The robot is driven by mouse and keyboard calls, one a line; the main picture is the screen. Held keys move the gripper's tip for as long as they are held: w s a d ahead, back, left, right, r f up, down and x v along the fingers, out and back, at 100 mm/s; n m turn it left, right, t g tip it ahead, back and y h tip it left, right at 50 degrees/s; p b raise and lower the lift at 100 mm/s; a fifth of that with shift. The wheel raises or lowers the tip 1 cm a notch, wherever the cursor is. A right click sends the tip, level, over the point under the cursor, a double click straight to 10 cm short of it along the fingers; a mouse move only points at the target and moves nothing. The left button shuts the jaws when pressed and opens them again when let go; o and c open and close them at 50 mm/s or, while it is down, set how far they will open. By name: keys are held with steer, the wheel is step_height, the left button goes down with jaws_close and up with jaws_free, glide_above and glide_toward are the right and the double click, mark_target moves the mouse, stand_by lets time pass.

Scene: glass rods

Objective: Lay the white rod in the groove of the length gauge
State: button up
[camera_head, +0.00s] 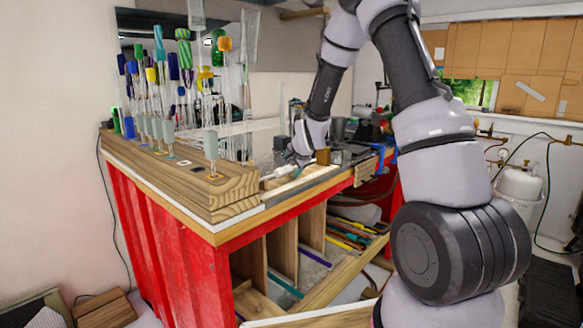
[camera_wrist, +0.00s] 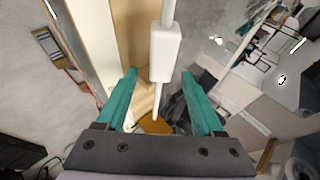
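In the wrist view, my gripper (camera_wrist: 160,74) has its two teal fingers spread apart, with nothing pinched between them. A thin white rod (camera_wrist: 157,98) with a thicker white block (camera_wrist: 165,52) around it runs up the picture, in line with the gap between the fingers. Whether the block is part of the rod, I cannot tell. In the head view, my gripper (camera_head: 296,160) is low over the bench's front edge, small and partly hidden. A pale wooden strip (camera_head: 300,183) lies below it, possibly the length gauge; its groove cannot be made out.
A wooden rack block (camera_head: 180,185) with several upright tools stands on the bench's left end. Several glass rods with coloured tops stand behind it. Dark equipment (camera_head: 345,130) crowds the bench to the right of my gripper. Open shelves (camera_head: 300,250) with coloured rods are below.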

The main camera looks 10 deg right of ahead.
steer(key=shift+s+r, duration=0.1)
steer(key=s+d+r+n+g, duration=0.1)
steer(key=s+d+r+n, duration=0.25)
steer(key=s+r, duration=1.5)
steer(key=s+r+n, duration=0.2)
steer(key=s, duration=0.8)
steer(key=s+d+r+n+g+y, duration=0.1)
steer(key=s+r+n, duration=0.2)
steer(key=s, duration=0.6)
steer(key=shift+s+g, duration=0.3)
steer(key=shift+s, duration=0.1)
